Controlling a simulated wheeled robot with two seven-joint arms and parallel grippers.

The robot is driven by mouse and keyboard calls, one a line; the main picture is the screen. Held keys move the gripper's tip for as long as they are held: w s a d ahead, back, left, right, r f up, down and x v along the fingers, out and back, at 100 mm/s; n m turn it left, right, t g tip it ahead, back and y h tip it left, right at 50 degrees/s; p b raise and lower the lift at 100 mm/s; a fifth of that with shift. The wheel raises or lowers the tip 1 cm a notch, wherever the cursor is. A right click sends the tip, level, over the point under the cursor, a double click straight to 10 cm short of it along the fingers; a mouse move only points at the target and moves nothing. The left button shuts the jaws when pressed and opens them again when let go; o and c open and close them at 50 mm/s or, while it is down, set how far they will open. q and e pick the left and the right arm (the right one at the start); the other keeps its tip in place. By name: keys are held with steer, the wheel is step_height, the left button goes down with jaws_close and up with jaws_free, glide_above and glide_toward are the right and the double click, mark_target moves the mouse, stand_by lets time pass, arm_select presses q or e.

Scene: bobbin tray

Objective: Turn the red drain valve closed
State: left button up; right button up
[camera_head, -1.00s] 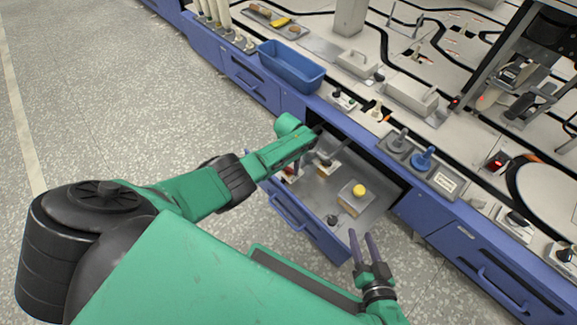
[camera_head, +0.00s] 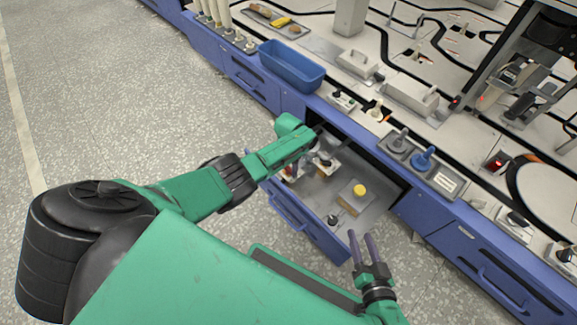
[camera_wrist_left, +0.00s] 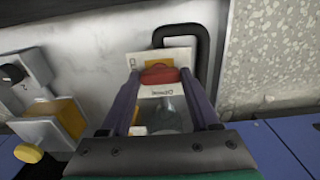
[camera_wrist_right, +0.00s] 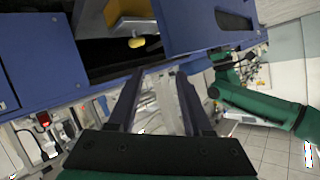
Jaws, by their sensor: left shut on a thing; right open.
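The red valve handle (camera_wrist_left: 160,74) shows in the left wrist view, on a pale plate (camera_wrist_left: 166,92) with lettering, partly readable. A clear round part shows below it. My left gripper (camera_wrist_left: 161,78) is shut on the red handle, one finger at each end. In the head view my left arm reaches into the open drawer (camera_head: 312,235) and mostly hides the valve; only a bit of red (camera_head: 289,172) shows near its left side. My right gripper (camera_head: 363,238) is open and empty, in front of the drawer's front right corner.
In the drawer stand a block with a yellow knob (camera_head: 359,190) and a small black knob (camera_head: 332,219). A dark bent bar (camera_wrist_left: 204,50) rises close behind the valve plate. A blue bin (camera_head: 291,65) and grey and blue handles (camera_head: 422,158) stand on the bench above.

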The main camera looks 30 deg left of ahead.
arm_select(q)
steer(key=o, duration=1.4)
steer(key=shift+c, duration=0.2)
step_height(320, 180, up, 7)
steer(key=p, duration=0.5)
steer(key=shift+f+p, duration=0.1)
steer(key=shift+p, duration=0.2)
step_height(320, 180, up, 3)
steer(key=p, duration=0.2)
arm_select(e)
step_height(320, 180, up, 8)
steer(key=d+n+g, duration=0.1)
steer(key=d+g, duration=0.1)
steer(key=g, duration=0.1)
arm_select(q)
step_height(320, 180, up, 5)
steer(key=p, duration=0.3)
glide_above(289, 168)
steer(key=shift+f, duration=0.1)
arm_select(e)
steer(key=s+d+r+g+h, duration=0.2)
steer(key=d+r+g+h, duration=0.1)
steer(key=d, duration=0.4)
steer(key=shift+d+g+h, duration=0.15)
steer(key=shift+g+h, duration=0.35)
steer(key=shift+g, duration=0.2)
